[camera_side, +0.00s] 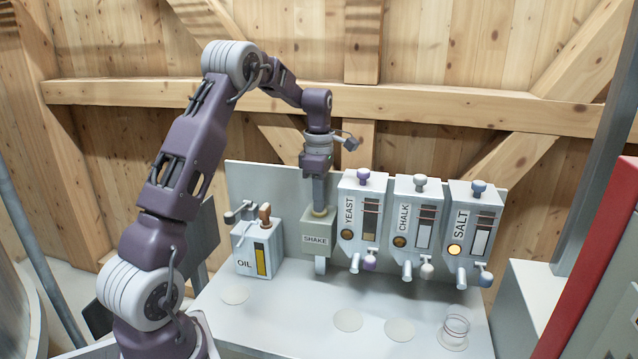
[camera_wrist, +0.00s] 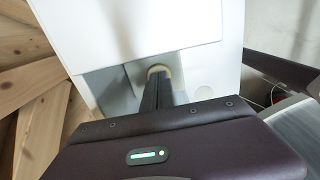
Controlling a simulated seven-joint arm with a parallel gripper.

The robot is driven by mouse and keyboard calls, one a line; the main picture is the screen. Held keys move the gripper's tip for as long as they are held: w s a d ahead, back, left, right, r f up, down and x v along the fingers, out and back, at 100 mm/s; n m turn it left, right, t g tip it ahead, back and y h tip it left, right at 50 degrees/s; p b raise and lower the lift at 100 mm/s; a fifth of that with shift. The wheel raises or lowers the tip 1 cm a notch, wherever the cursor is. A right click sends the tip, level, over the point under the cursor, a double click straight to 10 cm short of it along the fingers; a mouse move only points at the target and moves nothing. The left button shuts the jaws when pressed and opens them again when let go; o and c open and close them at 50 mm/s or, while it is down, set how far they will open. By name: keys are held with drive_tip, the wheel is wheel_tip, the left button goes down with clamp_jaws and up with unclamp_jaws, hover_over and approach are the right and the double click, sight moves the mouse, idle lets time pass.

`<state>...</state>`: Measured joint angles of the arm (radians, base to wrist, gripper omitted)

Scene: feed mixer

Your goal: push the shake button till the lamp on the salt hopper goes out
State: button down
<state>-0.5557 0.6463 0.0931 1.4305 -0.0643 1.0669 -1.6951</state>
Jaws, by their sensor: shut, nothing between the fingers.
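The grey SHAKE box (camera_side: 317,240) stands between the oil box and the yeast hopper, with a round cream button (camera_side: 320,213) on top. My gripper (camera_side: 319,206) is shut and empty, pointing straight down with its fingertips at the button. I cannot tell how far the button is pressed. In the wrist view the shut fingers (camera_wrist: 158,90) reach the cream button (camera_wrist: 160,71) and hide part of it. The white salt hopper (camera_side: 473,225) stands at the right end of the row. Its lamp (camera_side: 455,249) glows bright yellow.
The yeast hopper (camera_side: 361,215) and chalk hopper (camera_side: 413,222) stand right of the SHAKE box, their lamps duller amber. The oil box (camera_side: 257,250) with its tap is on the left. A clear glass (camera_side: 455,329) stands below salt. The bench front (camera_side: 290,310) is mostly clear.

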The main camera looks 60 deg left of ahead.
wheel_tip(320, 180, up, 14)
idle(0.3)
drive_tip(key=shift+f, duration=0.1)
idle(0.7)
drive_tip(key=shift+w+a+r, duration=0.2)
drive_tip(key=shift+w+r, duration=0.25)
drive_tip(key=shift+w, duration=0.05)
drive_tip(key=shift+w+a+r, duration=0.15)
drive_tip(key=shift+w+r, duration=0.3)
wheel_tip(320, 180, down, 14)
drive_tip(key=shift+f, duration=0.1)
